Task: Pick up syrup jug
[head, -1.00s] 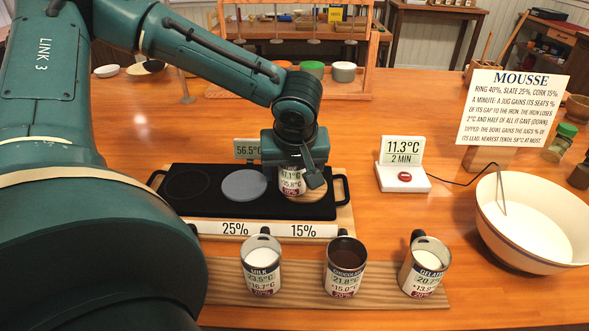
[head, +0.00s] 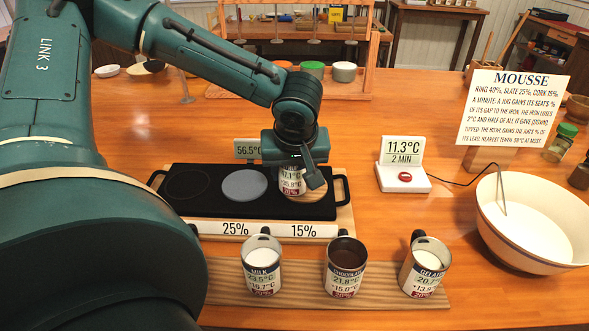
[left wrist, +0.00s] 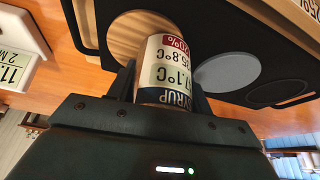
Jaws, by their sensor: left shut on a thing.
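The syrup jug (head: 292,185) is at the right end of the black iron tray (head: 272,205), over its cork seat. In the left wrist view the jug (left wrist: 165,72) shows a label reading SYRUP, upside down, with the wooden round seat (left wrist: 128,40) beyond it. My left gripper (head: 298,172) comes down on the jug from above and is shut on it. In the left wrist view its two fingers (left wrist: 163,85) stand on either side of the jug. I cannot tell whether the jug's base touches the seat. My right gripper is not in view.
Milk (head: 261,268), chocolate (head: 345,268) and gelatin (head: 422,270) jugs stand on a wooden board in front of the iron. A large bowl (head: 530,225) of white liquid stands at the right. A timer with a red button (head: 404,177) sits right of the iron.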

